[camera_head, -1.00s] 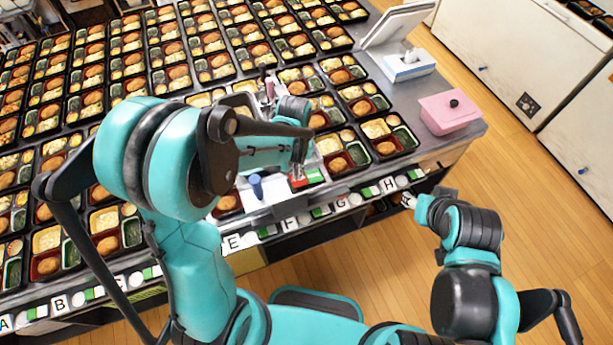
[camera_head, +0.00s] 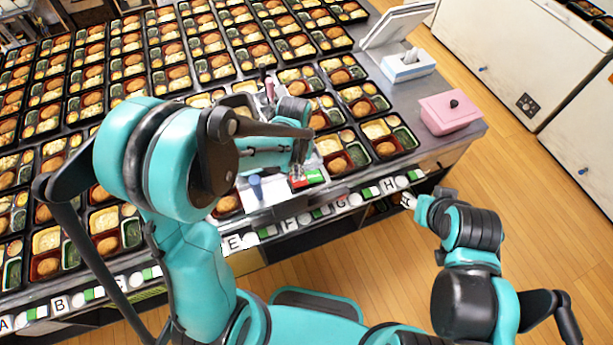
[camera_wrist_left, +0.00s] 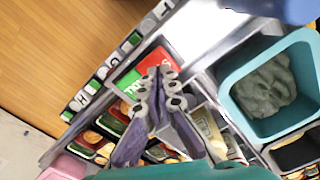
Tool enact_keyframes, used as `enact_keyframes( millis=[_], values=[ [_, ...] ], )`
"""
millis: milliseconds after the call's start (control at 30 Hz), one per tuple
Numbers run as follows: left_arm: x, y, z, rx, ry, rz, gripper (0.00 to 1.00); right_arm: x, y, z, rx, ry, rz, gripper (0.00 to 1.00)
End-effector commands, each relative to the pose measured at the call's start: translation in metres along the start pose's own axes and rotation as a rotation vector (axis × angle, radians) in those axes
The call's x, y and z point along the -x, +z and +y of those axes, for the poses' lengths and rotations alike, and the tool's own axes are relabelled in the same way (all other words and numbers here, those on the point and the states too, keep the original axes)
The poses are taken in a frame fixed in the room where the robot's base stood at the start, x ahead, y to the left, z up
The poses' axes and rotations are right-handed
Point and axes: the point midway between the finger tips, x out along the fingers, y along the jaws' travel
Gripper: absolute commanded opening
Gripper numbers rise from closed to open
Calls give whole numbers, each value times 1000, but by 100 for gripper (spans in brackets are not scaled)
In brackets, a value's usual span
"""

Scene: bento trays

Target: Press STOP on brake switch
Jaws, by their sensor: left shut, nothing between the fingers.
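The brake switch (camera_head: 314,177) is a small block, half green and half red, near the front edge of the table. In the left wrist view the switch (camera_wrist_left: 130,83) shows its green half beside a red half with white lettering, partly hidden by my fingers. My left gripper (camera_wrist_left: 159,72) is shut and empty, with its fingertips over the red half. I cannot tell whether they touch it. In the head view my left gripper (camera_head: 298,172) points down at the switch. My right gripper (camera_head: 408,201) hangs off the table's front edge at the right, too small to read.
Rows of filled bento trays (camera_head: 386,146) cover the table. A blue cylinder (camera_head: 256,186) stands left of the switch. A teal container with grey contents (camera_wrist_left: 232,92) is close by my left gripper. A pink box (camera_head: 446,116) and tissue box (camera_head: 408,69) are at the right.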

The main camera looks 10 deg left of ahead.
Motion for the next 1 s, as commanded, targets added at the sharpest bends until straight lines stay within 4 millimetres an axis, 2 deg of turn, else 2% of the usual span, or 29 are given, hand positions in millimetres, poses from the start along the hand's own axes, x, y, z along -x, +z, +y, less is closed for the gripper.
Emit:
enact_keyframes(
  millis=[1000],
  values=[
    [-15,0,0,0,0,0,0,-11,8,0,0,0,0,45]
  ],
)
